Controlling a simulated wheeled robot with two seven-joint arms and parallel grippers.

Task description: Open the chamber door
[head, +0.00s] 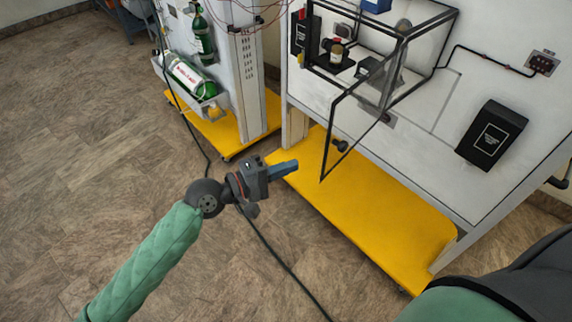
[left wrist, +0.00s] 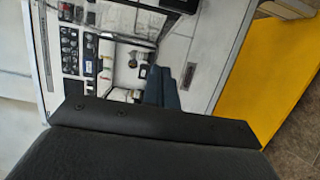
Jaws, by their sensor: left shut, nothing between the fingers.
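The chamber (head: 437,68) is a clear box with black edges on the white panel in the head view. Its door (head: 362,112) is a clear pane with a black frame, swung outward at an angle from the box front. A dark round knob (head: 340,146) sits on the door's lower part. My left gripper (head: 287,167) is shut and empty, left of the door and apart from it. Its blue fingers (left wrist: 162,88) also show in the left wrist view. My right gripper is out of view.
A yellow base (head: 375,220) lies under the white panel. A second stand to the left holds green cylinders (head: 190,76). A black box (head: 491,135) is mounted right of the chamber. A black cable (head: 285,266) runs over the floor. Open floor lies at left.

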